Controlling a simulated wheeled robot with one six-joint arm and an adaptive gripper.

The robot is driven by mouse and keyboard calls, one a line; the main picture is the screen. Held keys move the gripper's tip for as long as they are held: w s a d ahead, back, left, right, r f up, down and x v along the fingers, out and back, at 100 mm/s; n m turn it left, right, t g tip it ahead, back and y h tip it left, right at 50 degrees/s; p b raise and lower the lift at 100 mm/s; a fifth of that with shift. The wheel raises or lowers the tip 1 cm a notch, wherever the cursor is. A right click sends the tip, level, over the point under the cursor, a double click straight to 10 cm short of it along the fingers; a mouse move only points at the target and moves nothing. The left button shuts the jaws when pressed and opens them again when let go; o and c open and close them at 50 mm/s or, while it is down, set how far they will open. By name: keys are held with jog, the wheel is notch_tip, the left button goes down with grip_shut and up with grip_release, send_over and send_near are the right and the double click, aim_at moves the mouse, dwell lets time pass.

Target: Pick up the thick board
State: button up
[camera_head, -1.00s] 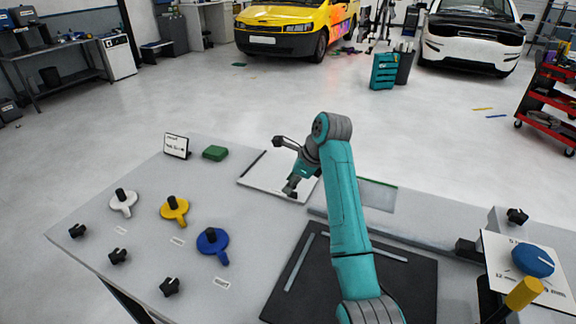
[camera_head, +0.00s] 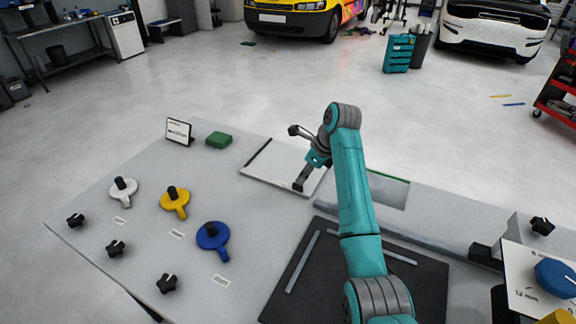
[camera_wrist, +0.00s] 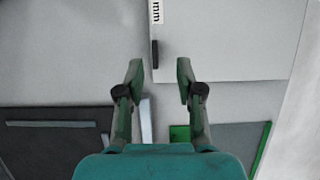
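My gripper (camera_head: 301,184) hangs over the near right part of a flat white board (camera_head: 262,175) on the table. In the wrist view its two fingers (camera_wrist: 158,73) are apart with nothing between them. The white board (camera_wrist: 225,45) lies ahead and right there, with a small black piece and an "mm" label (camera_wrist: 155,12) at its edge. A grey panel with a green edge (camera_head: 390,191) lies to the right in the head view; it also shows at the lower right of the wrist view (camera_wrist: 235,140). I cannot tell which is the thick board.
A black mat (camera_head: 425,290) with grey strips lies nearer. Blue (camera_head: 212,238), yellow (camera_head: 175,204) and white (camera_head: 123,191) handled discs and several black knobs (camera_head: 116,249) occupy the left. A green block (camera_head: 219,140) and a sign (camera_head: 179,132) stand behind. A dial panel (camera_head: 530,290) stands right.

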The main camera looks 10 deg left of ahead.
jog(key=x, duration=0.4)
jog(key=shift+s+a+f, duration=0.2)
jog(key=shift+s, duration=0.05)
grip_shut()
jog(key=shift+r, duration=0.1)
